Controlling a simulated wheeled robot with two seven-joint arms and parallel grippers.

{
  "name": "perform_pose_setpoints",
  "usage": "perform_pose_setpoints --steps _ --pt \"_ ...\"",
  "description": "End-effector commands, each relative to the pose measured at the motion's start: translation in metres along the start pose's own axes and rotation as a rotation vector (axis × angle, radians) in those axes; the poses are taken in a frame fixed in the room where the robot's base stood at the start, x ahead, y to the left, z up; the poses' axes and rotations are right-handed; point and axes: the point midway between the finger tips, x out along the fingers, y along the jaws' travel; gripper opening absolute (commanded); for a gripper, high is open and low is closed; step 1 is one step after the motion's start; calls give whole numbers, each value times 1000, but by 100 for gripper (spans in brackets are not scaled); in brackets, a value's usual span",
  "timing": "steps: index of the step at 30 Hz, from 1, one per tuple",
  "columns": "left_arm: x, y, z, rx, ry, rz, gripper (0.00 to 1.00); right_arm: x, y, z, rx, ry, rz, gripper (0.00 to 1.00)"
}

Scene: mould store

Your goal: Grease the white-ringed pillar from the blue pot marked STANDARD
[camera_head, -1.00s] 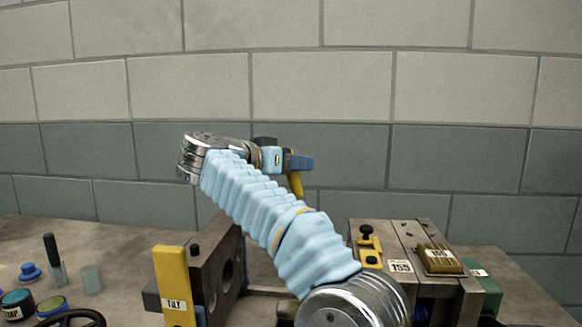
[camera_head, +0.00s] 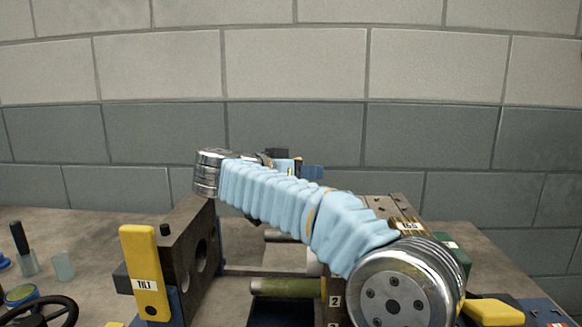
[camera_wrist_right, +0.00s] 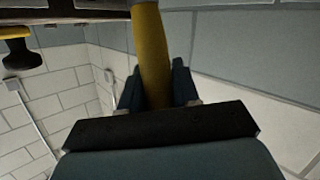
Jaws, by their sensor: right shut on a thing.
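My right gripper (camera_head: 308,171) shows beyond my blue-sleeved arm, above the mould. In the right wrist view it is shut on a yellow handle (camera_wrist_right: 152,58); the handle's far end runs out of the top of that view. Low in the mould lie a greenish bar (camera_head: 285,287) and paler bars (camera_head: 280,235), partly hidden by my arm. I cannot make out a white ring on any of them. A blue pot (camera_head: 20,294) with an olive top stands at the left edge; I cannot read its label. My left gripper is not in view.
A yellow lever (camera_head: 145,272) marked TILT stands by the dark mould plate (camera_head: 190,250). A black handwheel (camera_head: 45,312), a clear cup (camera_head: 63,266) and a black-handled tool (camera_head: 20,238) are at the left. A brass block (camera_head: 408,225) marked 155 sits on the right mould half.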

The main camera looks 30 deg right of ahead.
Motion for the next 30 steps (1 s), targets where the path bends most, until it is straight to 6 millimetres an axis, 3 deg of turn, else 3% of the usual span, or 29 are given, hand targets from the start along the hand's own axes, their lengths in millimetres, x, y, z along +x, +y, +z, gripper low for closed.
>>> perform_pose_setpoints --steps 4,15,30 --pt "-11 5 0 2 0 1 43 -18 -14 -11 -3 2 -4 0" --pt "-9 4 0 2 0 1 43 -56 -47 -27 0 3 -4 0" --pt "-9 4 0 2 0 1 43 -70 -58 -35 -2 2 -4 0"
